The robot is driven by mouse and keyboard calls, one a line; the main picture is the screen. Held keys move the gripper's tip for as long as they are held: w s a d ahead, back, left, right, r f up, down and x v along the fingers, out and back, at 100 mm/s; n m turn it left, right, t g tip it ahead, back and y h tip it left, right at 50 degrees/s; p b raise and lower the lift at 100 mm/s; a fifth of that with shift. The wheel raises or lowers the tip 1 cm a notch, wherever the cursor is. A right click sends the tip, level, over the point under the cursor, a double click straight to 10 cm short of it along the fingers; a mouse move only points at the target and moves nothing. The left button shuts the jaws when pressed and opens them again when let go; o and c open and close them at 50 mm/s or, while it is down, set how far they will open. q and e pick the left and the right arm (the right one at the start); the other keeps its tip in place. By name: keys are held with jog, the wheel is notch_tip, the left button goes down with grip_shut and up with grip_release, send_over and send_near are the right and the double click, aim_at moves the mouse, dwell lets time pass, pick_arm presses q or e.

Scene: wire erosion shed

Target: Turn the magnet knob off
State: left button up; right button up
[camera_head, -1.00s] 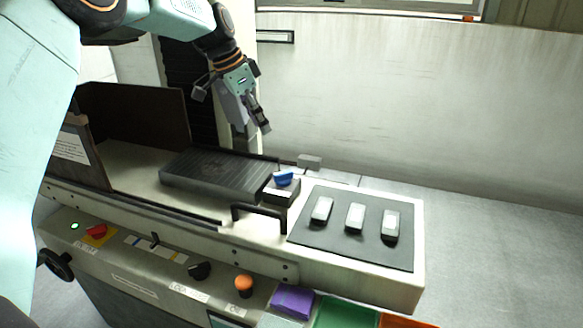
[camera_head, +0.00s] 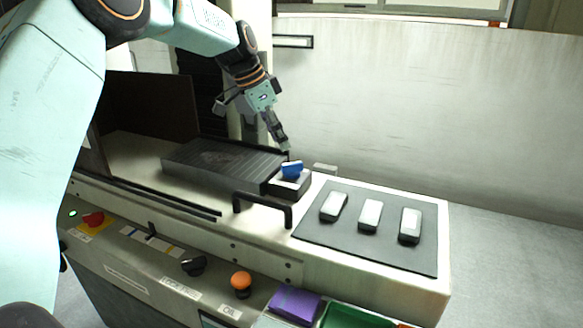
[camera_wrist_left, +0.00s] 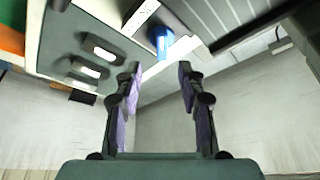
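The blue magnet knob (camera_head: 292,169) sits on a small dark block (camera_head: 291,186) at the right end of the ribbed chuck plate (camera_head: 222,166). My left gripper (camera_head: 284,146) points down just above and behind the knob, apart from it. In the left wrist view the two fingers (camera_wrist_left: 160,72) are spread with nothing between them. The knob (camera_wrist_left: 160,40) shows beyond the fingertips, roughly centred between them. A white label shows on the block's front face. My right gripper is in neither view.
Several pale-topped blocks (camera_head: 369,216) lie on a dark mat (camera_head: 331,237) at right. A black bar handle (camera_head: 262,206) stands in front of the chuck. The front panel carries a red switch (camera_head: 92,219), a black knob (camera_head: 194,266) and an orange button (camera_head: 241,284).

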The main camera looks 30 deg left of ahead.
aim_at(292, 163)
pick_arm(q)
jog(key=b+x, duration=0.1)
jog(key=x, duration=0.6)
jog(key=shift+w+f, duration=0.2)
jog(key=shift+f, duration=0.05)
jog(key=shift+w+f, duration=0.15)
jog(key=shift+f, duration=0.1)
jog(key=shift+r, duration=0.15)
jog(key=c, duration=0.3)
grip_shut()
